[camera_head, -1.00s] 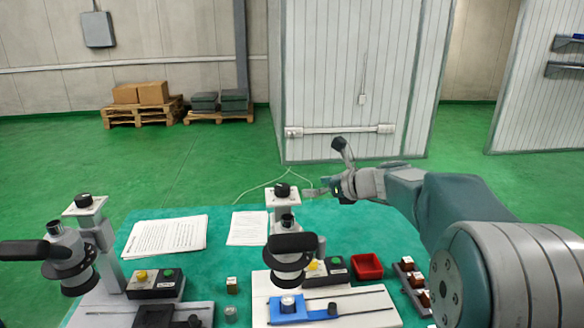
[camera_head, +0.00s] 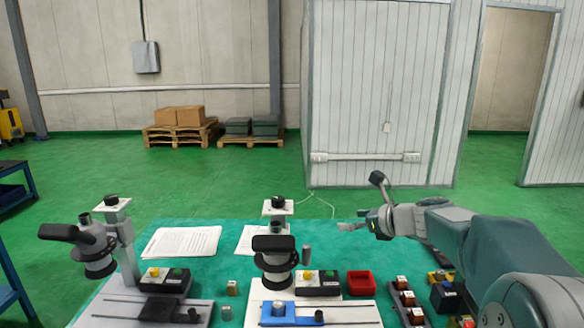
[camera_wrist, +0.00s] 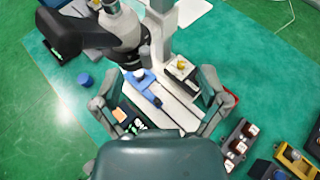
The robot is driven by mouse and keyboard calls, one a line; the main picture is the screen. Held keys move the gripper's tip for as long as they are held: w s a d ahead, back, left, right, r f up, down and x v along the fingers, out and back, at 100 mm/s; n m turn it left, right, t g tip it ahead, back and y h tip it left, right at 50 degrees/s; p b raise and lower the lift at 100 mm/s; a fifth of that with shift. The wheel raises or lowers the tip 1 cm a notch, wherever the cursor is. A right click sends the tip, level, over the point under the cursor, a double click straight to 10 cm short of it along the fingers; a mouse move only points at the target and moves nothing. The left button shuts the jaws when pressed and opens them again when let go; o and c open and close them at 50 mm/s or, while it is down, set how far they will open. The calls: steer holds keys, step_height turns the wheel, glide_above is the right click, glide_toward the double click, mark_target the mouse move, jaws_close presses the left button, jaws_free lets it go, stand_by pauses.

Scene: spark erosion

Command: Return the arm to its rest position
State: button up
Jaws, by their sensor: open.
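My arm reaches in from the right of the head view. My gripper (camera_head: 358,212) is at its end, above the far part of the green table (camera_head: 340,240), to the right of the middle microscope. In the wrist view my gripper (camera_wrist: 165,105) has its two fingers spread wide, with nothing held between them. Below and between them lie the white base of the microscope station and its blue fixture (camera_wrist: 143,82). The fingers appear clear of the objects.
Two microscopes stand on the table, one at left (camera_head: 98,250) and one in the middle (camera_head: 273,258). A red bin (camera_head: 361,283) and a dark rack of small blocks (camera_head: 405,298) sit at right. Papers (camera_head: 182,242) lie at left. Green floor is open behind the table.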

steer(key=s+a+f+n+g+h, duration=0.1)
steer(key=s+a+n+g+h, duration=0.1)
steer(key=s+n, duration=0.6)
steer(key=s+a+n+g+h, duration=0.15)
steer(key=s+n, duration=0.35)
steer(key=s, duration=0.5)
steer(key=s+d+f+n+h, duration=0.2)
steer(key=s+f+n+h, duration=0.1)
steer(key=s+n, duration=0.4)
steer(key=s+d+f+n+h, duration=0.3)
steer(key=s+n, duration=0.3)
steer(key=s, duration=0.4)
steer(key=shift+s+f+n, duration=0.2)
steer(key=shift+f+n, duration=0.05)
steer(key=shift+n, duration=0.15)
steer(key=shift+a, duration=0.15)
